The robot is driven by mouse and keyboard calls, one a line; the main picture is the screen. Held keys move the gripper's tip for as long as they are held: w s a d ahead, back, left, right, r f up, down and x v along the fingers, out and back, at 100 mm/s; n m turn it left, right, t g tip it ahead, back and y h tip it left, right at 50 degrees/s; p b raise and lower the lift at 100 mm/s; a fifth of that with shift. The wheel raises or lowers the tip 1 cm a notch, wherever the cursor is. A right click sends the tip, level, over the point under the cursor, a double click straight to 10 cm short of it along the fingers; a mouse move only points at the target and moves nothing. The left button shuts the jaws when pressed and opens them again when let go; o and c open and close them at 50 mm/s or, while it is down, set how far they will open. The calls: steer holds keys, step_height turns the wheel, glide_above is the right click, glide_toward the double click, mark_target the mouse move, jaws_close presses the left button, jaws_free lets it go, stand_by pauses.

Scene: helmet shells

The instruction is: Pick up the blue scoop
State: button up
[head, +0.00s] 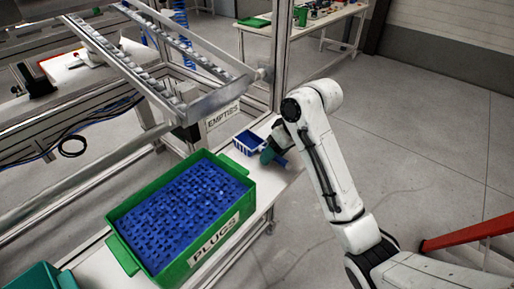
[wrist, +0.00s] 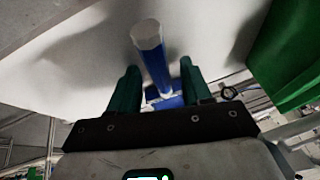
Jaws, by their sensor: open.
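The blue scoop (head: 248,143) lies on the white bench top beyond the green crate in the head view, its slotted basket showing left of my gripper (head: 268,156). In the wrist view its blue handle (wrist: 153,65) with a pale, many-sided end runs between the two green fingers of my gripper (wrist: 159,74). The fingers are apart, one on each side of the handle, and I see a gap on both sides. Part of the scoop is hidden behind my gripper and wrist.
A green crate of blue plugs (head: 112,215), labelled PLUGS, stands close in front on the bench. A metal roller rack (head: 215,100) with an EMPTIES sign (head: 223,116) rises behind to the left. Open floor (head: 430,130) lies to the right, with a red bar (head: 470,235) at the edge.

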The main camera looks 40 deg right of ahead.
steer(key=shift+f, duration=0.1)
steer(key=shift+c, duration=0.4)
jaws_close()
